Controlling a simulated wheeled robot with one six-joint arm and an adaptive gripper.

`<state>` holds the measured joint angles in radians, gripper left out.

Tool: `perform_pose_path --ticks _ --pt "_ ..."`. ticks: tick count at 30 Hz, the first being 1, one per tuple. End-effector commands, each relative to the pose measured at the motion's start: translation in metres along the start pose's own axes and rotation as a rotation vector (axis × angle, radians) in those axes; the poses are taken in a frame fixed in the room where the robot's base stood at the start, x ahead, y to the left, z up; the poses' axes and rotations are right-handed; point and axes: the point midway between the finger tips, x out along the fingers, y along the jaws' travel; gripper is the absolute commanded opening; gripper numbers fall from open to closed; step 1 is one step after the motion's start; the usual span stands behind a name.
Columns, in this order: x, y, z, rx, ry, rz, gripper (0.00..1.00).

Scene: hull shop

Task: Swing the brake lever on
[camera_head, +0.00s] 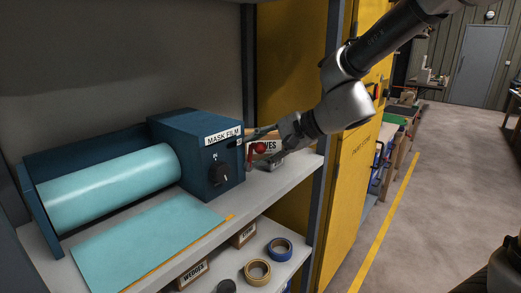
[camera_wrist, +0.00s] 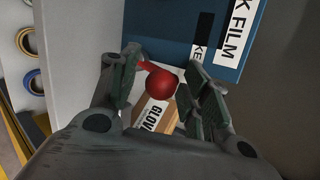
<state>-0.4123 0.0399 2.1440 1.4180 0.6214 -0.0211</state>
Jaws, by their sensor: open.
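The brake lever is red and ends in a round red ball knob (camera_head: 260,147). It stands at the right side of the blue MASK FILM box (camera_head: 200,150) on the shelf. In the wrist view the ball (camera_wrist: 161,85) sits between the fingers of my gripper (camera_wrist: 166,75), with a short red arm running up and left from it. My gripper (camera_head: 266,149) is open, its fingers on either side of the ball; I cannot tell whether either finger touches it. A black part and a label, partly hidden by a finger, show on the box in the wrist view.
A pale teal film roll (camera_head: 110,188) lies left of the box, with a film sheet (camera_head: 145,240) in front. A GLOVES box (camera_wrist: 155,112) is behind the lever. Tape rolls (camera_head: 257,271) sit on the lower shelf. A yellow cabinet (camera_head: 350,190) stands to the right; the floor beyond is open.

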Motion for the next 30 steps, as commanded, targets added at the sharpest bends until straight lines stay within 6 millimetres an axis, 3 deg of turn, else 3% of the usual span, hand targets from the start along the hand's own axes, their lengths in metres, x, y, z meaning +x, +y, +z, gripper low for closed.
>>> perform_pose_path --ticks 5,12,18,30 --pt "-0.021 -0.001 0.0 -0.001 0.001 -0.003 0.47" --pt "-0.076 -0.001 -0.001 -0.002 0.004 -0.004 0.47" --pt "-0.108 0.0 0.0 0.0 0.001 -0.001 0.47" --pt "-0.119 0.001 0.0 0.0 -0.001 0.001 0.47"
